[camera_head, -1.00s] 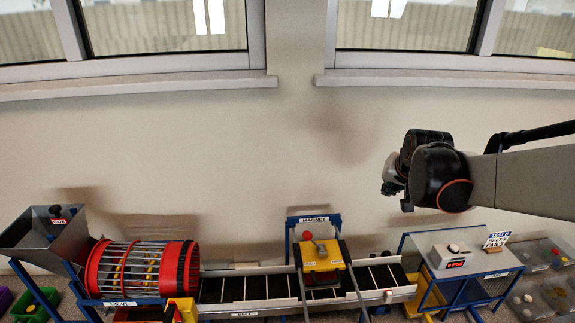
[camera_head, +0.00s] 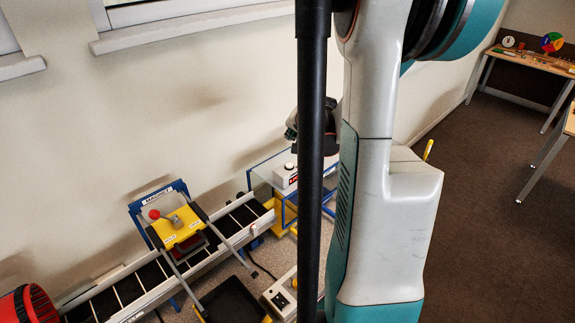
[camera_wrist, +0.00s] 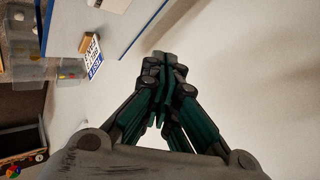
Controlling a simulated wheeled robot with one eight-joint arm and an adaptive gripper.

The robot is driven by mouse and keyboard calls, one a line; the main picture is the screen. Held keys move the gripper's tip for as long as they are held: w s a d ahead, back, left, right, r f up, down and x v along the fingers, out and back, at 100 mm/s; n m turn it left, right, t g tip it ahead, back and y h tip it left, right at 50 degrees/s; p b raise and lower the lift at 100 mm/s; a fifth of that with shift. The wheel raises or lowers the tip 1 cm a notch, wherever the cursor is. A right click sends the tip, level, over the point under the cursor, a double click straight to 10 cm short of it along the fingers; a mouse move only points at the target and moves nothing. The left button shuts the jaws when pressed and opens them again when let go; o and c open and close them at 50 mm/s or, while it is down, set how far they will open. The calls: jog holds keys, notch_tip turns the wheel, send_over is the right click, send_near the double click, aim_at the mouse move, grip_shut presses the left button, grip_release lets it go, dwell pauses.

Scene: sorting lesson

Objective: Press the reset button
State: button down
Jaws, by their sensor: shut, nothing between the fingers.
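A pale box (camera_head: 285,177) with a red label and a light round button (camera_head: 289,166) on top stands on the blue-framed end stand in the head view. The label is too small to read, so I cannot tell if this is the reset button. My gripper (camera_wrist: 163,62) is shut and empty in the wrist view, its dark green fingers together over a pale surface. In the head view the wrist end shows just above and behind the box, partly hidden by my arm. No button shows in the wrist view.
A conveyor belt (camera_head: 150,275) with a yellow magnet unit (camera_head: 178,232) runs left of the box. A switch box (camera_head: 283,297) lies in front. The wrist view shows a small sign (camera_wrist: 94,56) and clear bins (camera_wrist: 22,69). Open floor (camera_head: 470,230) lies at right.

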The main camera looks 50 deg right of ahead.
aim_at(292, 165)
jog(key=shift+f, duration=0.1)
notch_tip(292, 165, down, 9)
jog(key=b, duration=0.6)
jog(key=shift+r+b, duration=0.2)
jog(key=shift+b, duration=0.1)
jog(key=shift+f, duration=0.1)
dwell(1.2)
jog(key=shift+f+b, duration=0.3)
jog(key=shift+b, duration=0.1)
jog(key=shift+f+b, duration=0.4)
dwell(0.6)
jog(key=shift+r, duration=0.1)
jog(key=shift+r+p, duration=0.55)
jog(key=shift+r, duration=0.2)
jog(key=shift+r, duration=0.1)
